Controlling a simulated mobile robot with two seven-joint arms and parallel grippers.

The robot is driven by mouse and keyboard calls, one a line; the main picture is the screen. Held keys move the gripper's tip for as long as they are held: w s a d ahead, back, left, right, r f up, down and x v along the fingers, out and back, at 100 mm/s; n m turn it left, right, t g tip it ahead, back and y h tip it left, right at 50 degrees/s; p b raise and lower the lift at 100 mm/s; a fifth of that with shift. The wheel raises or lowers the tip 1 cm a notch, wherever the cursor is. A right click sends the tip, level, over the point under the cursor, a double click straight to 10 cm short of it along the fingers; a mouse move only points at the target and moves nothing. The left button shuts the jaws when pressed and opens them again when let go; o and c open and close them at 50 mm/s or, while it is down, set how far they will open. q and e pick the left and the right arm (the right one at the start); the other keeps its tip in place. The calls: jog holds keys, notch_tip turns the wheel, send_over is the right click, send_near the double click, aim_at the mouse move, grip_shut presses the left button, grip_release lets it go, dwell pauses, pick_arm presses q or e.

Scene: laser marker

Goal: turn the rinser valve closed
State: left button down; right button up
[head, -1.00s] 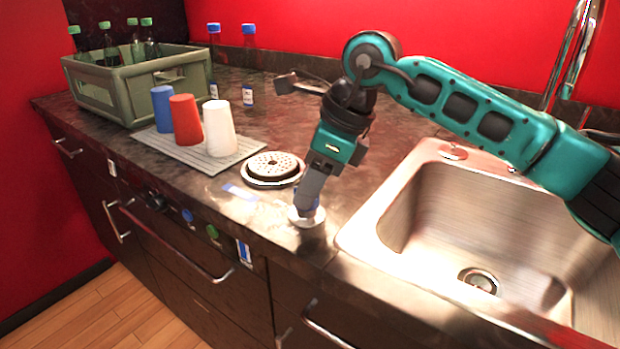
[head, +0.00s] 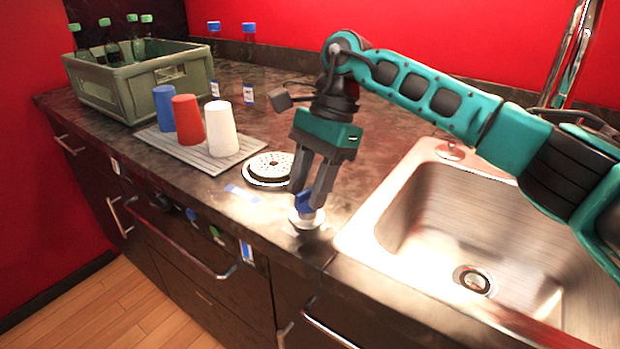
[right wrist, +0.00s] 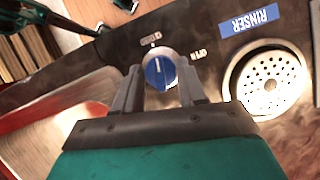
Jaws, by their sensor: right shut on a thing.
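The rinser valve is a blue knob (head: 304,201) on a round pale base (head: 306,217), on the counter left of the sink. In the right wrist view the knob (right wrist: 160,73) has a white pointer line, aimed roughly at the small label (right wrist: 151,40) at its top. A second small label (right wrist: 197,55) lies to its right; I cannot read either surely. My right gripper (head: 308,198) points down and is shut on the knob, one finger on each side. My left gripper is not in view.
The round rinser (head: 270,167) sits just behind and left of the valve, with a blue RINSER label (right wrist: 249,20). A tray (head: 212,166) holds blue, red and white cups. A bottle crate (head: 115,90) stands at far left. The sink (head: 450,230) opens at right.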

jog(key=shift+r+n+h, duration=0.1)
jog(key=shift+n+h, duration=0.2)
jog(key=shift+n, duration=0.5)
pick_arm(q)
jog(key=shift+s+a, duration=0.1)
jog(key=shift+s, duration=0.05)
pick_arm(e)
jog(key=shift+n+g, duration=0.3)
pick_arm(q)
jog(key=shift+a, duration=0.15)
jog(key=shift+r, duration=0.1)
pick_arm(e)
jog(key=o, duration=1)
jog(key=shift+w, duration=0.1)
pick_arm(q)
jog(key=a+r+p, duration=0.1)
jog(key=p, duration=0.2)
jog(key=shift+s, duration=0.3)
pick_arm(e)
jog(key=v, duration=1.2)
jog(key=shift+w+a+r, duration=0.1)
jog(key=shift+r, duration=0.25)
